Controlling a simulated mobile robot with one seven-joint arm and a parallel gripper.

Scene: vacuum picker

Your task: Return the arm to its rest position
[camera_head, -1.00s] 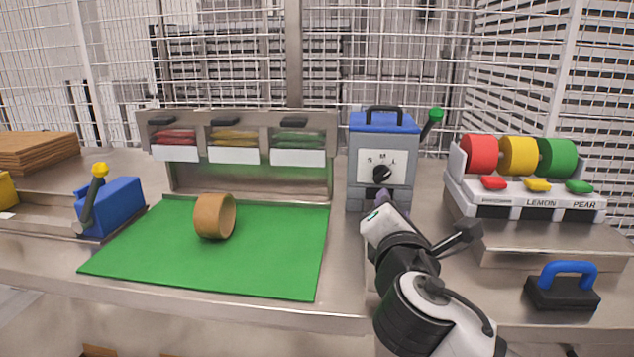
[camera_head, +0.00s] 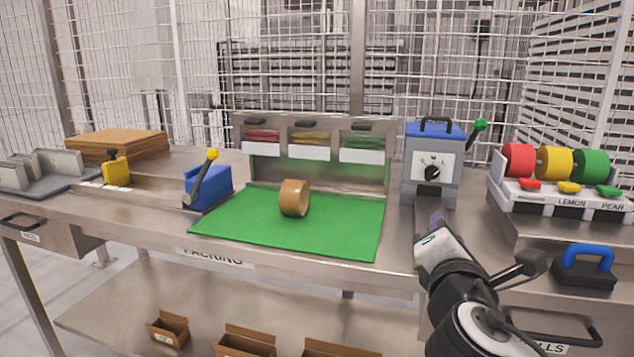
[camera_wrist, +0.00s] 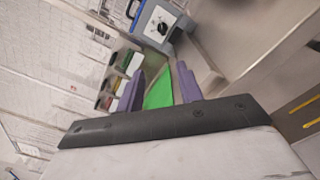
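My arm (camera_head: 462,290) reaches up from the lower right of the head view, in front of the steel bench. My gripper (camera_head: 436,220) is at its far end, near the bench's front edge and in front of the blue-and-grey machine with a dial (camera_head: 432,170). In the wrist view the two purple fingers of my gripper (camera_wrist: 160,78) stand apart with nothing between them. Past them show the green mat (camera_wrist: 158,92) and the dial machine (camera_wrist: 158,25), both clear of the fingers.
A tan roll (camera_head: 294,198) lies on the green mat (camera_head: 340,232). A blue device with a yellow-knobbed lever (camera_head: 209,187) stands left of it. A black block with a blue handle (camera_head: 585,268) sits right of my arm. Open boxes (camera_head: 245,343) are on the lower shelf.

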